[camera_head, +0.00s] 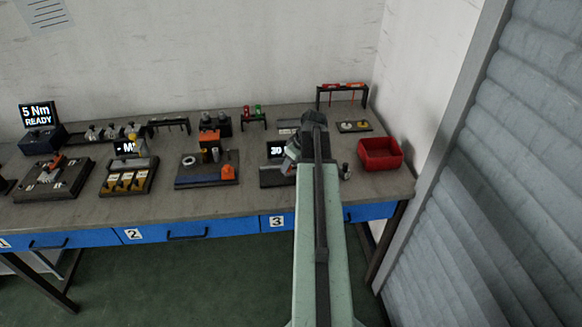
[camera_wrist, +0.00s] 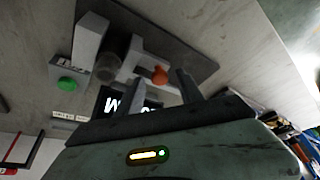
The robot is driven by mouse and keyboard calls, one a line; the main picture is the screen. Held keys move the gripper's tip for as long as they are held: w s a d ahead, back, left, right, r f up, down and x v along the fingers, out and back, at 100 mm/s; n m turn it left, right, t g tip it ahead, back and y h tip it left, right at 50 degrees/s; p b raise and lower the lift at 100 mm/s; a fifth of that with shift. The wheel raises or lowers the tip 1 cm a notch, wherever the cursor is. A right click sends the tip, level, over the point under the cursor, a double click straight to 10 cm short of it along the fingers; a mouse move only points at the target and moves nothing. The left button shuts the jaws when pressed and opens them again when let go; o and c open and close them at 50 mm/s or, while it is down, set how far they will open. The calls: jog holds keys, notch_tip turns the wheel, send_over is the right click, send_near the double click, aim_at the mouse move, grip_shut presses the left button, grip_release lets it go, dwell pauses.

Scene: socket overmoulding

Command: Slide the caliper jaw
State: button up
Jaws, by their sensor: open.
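The measuring fixture is a dark base plate (camera_wrist: 195,50) at the top of the wrist view, and part of it shows in the head view (camera_head: 272,178). On it are a pale upright block (camera_wrist: 90,42), a grey cylinder (camera_wrist: 107,68) and a pale bracket-shaped piece (camera_wrist: 133,58), which looks like the caliper jaw. An orange knob (camera_wrist: 159,75) sits at the bracket's end. My gripper (camera_wrist: 160,78) is open, its two dark fingers on either side of the knob in the picture. I cannot tell whether they touch it. In the head view, my arm hides most of the fixture.
A lit display (camera_head: 277,150) stands at the fixture, partly covered by my gripper in the wrist view. A grey box with a green button (camera_wrist: 68,84) is beside the plate. A red bin (camera_head: 380,155) stands right of my arm. Other fixtures line the bench to the left.

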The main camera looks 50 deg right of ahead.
grip_shut()
jog(key=shift+s, duration=0.1)
dwell(1.2)
